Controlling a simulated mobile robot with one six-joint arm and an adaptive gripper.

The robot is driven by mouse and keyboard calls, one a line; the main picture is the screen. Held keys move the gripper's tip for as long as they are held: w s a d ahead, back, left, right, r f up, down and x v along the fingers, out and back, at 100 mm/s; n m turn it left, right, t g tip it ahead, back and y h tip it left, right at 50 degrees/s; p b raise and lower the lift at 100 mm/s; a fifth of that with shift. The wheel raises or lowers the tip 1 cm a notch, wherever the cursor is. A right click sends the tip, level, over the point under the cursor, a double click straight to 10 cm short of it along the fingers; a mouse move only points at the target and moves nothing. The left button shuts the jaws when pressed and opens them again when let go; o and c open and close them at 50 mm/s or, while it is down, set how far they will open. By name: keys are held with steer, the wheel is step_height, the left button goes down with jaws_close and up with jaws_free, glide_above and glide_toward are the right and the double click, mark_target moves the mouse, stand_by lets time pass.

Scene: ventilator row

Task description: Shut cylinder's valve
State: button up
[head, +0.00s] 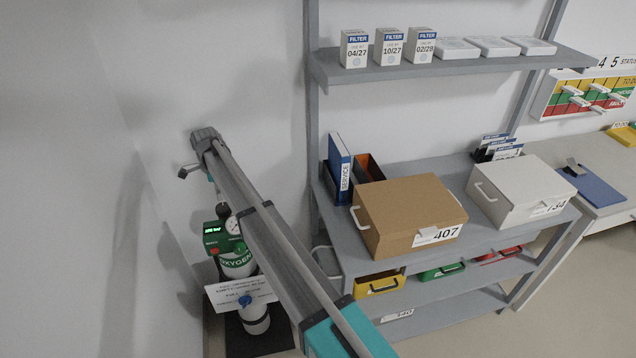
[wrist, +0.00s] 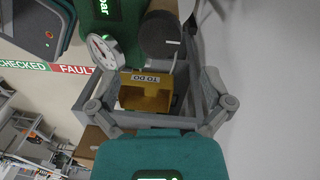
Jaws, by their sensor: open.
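The green oxygen cylinder (head: 237,265) stands against the wall at left in the head view, with a round gauge (head: 234,226) and a lit green display at its top. A dark knob (head: 223,210) shows just above the gauge, partly hidden by my arm. In the wrist view, the dark round knob (wrist: 160,36) is at the top, beside the gauge (wrist: 103,51) and the green head (wrist: 108,18). My gripper (wrist: 160,82) is open and empty, its fingers spread below the knob in that picture and apart from it. In the head view my arm mostly hides the gripper.
A white card (head: 240,292) is at the cylinder's front. A shelf rack (head: 400,78) stands to the right with a brown box (head: 408,210) and a white box (head: 518,186). In the wrist view, a yellow TO DO tray (wrist: 145,93) appears between my fingers.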

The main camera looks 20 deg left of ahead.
mark_target(222, 204)
steer(key=shift+r+p, duration=3.5)
steer(key=shift+r, duration=0.35)
steer(key=w+d+f+n+b, duration=0.1)
steer(key=w+d, duration=0.2)
steer(key=d, duration=0.7)
steer(key=w+d+f+n+b, duration=0.1)
steer(key=w+d, duration=0.2)
steer(key=d, duration=0.7)
steer(key=w+d+f+n+b, duration=0.1)
steer(key=w+d+f+b, duration=0.1)
steer(key=d, duration=0.9)
steer(key=shift+w, duration=0.5)
steer(key=s+d+n, duration=0.1)
steer(key=d, duration=0.7)
steer(key=s+d+n, duration=0.1)
steer(key=d, duration=0.8)
steer(key=s+d+n, duration=0.1)
steer(key=s+d, duration=0.1)
steer(key=d, duration=0.6)
steer(key=shift+d+y, duration=0.2)
steer(key=shift+y, duration=0.1)
steer(key=s+d+n, duration=0.1)
steer(key=s+d, duration=0.5)
steer(key=d, duration=0.4)
steer(key=s+d+n, duration=0.2)
steer(key=s+d, duration=0.4)
steer(key=d, duration=0.4)
steer(key=shift+d+t, duration=0.3)
steer(key=shift+d, duration=0.05)
